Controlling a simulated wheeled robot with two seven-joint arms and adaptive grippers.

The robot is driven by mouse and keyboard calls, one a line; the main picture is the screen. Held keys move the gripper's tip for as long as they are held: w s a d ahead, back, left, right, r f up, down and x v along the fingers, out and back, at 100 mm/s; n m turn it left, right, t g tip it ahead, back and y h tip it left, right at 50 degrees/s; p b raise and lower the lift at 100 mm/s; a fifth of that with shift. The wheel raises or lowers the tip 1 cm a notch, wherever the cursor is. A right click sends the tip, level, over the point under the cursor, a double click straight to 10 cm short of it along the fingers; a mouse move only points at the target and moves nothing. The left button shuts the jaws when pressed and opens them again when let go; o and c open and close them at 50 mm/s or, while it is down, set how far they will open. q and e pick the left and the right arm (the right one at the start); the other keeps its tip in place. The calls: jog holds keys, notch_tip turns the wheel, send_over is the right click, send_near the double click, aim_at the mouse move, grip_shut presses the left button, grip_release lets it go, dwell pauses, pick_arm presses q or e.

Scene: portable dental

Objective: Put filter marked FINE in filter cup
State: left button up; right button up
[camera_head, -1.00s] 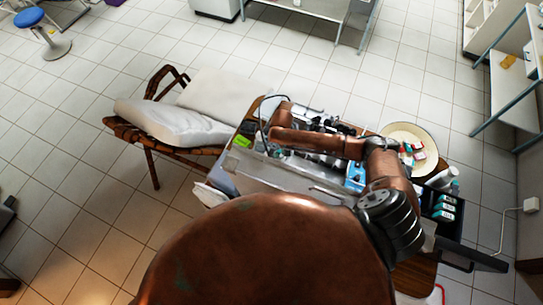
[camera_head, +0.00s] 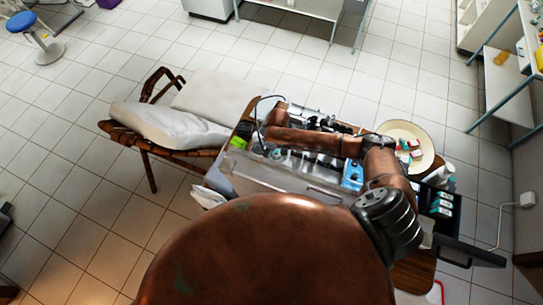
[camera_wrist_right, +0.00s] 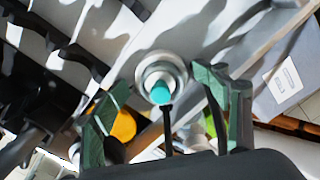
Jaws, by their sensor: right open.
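My right gripper (camera_wrist_right: 165,108) is open in the right wrist view, its green-padded fingers spread apart. A round, pale metallic cup-like piece (camera_wrist_right: 180,72) lies beyond the fingertips, roughly between them. A small teal-tipped piece (camera_wrist_right: 160,92) shows in front of its centre; I cannot tell whether it is inside it. No FINE marking is readable, so I cannot tell which thing is the filter or the filter cup. In the head view the right gripper (camera_head: 330,124) is small and dark over the back of the unit, partly hidden by my forearm. My left gripper is out of view.
The open portable dental case (camera_head: 240,183) stands on a wooden table (camera_head: 412,275). A blue box (camera_head: 352,176), a round cream tray (camera_head: 392,131) with small packs and a dark rack (camera_head: 425,195) are nearby. A reclining chair (camera_head: 165,130) stands to the left.

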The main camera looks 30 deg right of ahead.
aim_at(276, 152)
notch_tip(276, 152, up, 12)
jog(key=shift+f, duration=0.15)
jog(key=shift+a, duration=0.1)
dwell(0.6)
